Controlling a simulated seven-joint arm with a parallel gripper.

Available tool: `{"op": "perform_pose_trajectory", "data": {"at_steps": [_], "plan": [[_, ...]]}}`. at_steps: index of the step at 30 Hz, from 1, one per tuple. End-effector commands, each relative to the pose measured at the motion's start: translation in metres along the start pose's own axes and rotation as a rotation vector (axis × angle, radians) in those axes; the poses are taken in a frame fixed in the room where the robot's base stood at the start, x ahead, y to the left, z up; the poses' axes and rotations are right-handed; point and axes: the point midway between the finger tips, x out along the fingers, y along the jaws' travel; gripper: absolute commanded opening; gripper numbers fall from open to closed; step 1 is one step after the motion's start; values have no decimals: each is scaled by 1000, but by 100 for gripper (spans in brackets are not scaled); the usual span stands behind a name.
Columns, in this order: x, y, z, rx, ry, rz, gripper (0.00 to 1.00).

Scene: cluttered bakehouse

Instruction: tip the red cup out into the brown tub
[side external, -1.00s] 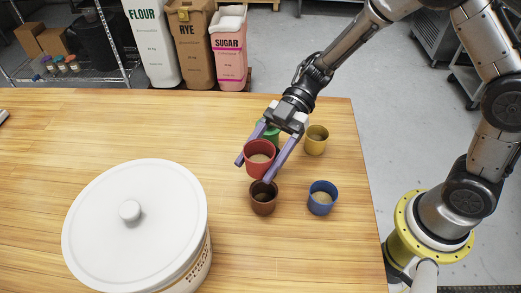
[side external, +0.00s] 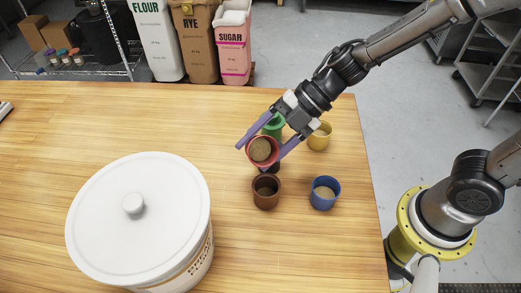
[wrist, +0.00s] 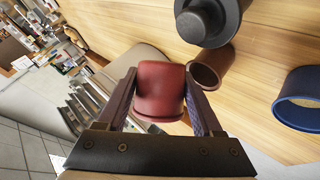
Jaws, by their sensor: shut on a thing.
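The red cup (side external: 260,163) is between the two purple-grey fingers of my gripper (side external: 262,147), which is shut on it. It is held above the table, tilted with its mouth toward the side camera, and brownish contents show inside. In the wrist view the red cup (wrist: 160,92) shows its outer wall between the fingers. The brown tub (side external: 266,202) stands upright on the table just below the cup in the side view. It also shows beyond the cup in the wrist view (wrist: 213,66). The tub's inside is dark; I cannot tell what it holds.
A blue cup (side external: 324,200) stands right of the tub. A green cup (side external: 272,123) and a yellow cup (side external: 320,140) stand behind. A large white lidded container (side external: 140,215) fills the front left. A dark round thing (wrist: 208,20) shows near the tub.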

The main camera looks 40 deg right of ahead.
Motion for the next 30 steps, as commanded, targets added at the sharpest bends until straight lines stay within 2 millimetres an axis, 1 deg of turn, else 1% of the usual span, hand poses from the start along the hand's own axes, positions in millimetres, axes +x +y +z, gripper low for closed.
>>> {"op": "perform_pose_trajectory", "data": {"at_steps": [1,3,12,21,30], "plan": [[0,-1,-3,-50,-34,17,12],[0,-1,-3,-109,-82,42,12],[1,-3,-4,-299,-234,125,12],[2,-5,-6,-418,-326,176,12],[4,-8,-7,-501,-392,210,12]]}}
